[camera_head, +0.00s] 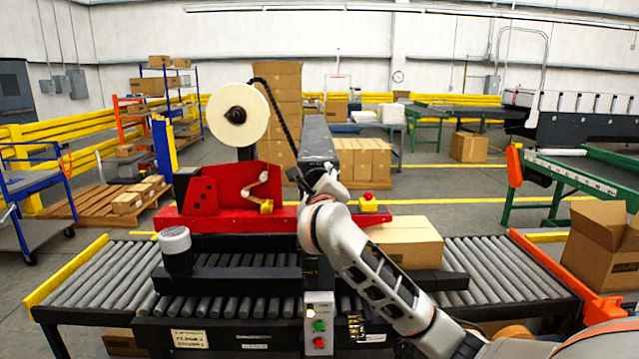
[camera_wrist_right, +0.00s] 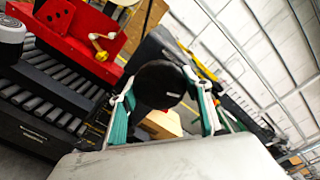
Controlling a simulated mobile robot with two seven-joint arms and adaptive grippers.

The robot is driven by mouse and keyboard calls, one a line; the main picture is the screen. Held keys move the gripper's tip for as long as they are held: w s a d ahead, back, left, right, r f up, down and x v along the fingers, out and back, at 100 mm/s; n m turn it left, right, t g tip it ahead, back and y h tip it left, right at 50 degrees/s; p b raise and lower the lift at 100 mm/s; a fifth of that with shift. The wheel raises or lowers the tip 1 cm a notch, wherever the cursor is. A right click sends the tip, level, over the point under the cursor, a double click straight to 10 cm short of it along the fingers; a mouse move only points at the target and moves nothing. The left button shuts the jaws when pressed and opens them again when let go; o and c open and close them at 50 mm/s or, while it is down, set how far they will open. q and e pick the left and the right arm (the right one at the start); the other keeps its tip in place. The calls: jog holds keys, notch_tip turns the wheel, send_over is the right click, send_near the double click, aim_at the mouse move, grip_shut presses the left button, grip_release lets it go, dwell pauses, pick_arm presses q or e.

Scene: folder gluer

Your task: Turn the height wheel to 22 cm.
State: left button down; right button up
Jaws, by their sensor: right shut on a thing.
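The height wheel looks like the round black knob (camera_wrist_right: 160,84) in the right wrist view, with a small light mark on its face. My right gripper (camera_wrist_right: 161,98) has its two green-padded fingers on either side of this knob, shut on it. In the head view my right gripper (camera_head: 318,184) is at the dark upright column (camera_head: 318,140) of the red machine (camera_head: 225,195), and the hand and arm hide the knob there. No height scale or number is readable in either view. My left gripper is in neither view.
A roller conveyor (camera_head: 80,285) runs under the machine, with a cardboard box (camera_head: 408,240) on it right of the column. A tape roll (camera_head: 238,114) stands above the red part. A control box (camera_head: 319,325) with green and red buttons is in front. An open carton (camera_head: 600,245) stands far right.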

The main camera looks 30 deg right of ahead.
jog(key=n, duration=0.6)
jog(key=shift+r, duration=0.1)
jog(key=n, duration=0.6)
jog(key=shift+n, duration=0.4)
jog(key=o, duration=1.1)
jog(key=v, duration=1.2)
jog(key=shift+a, duration=0.1)
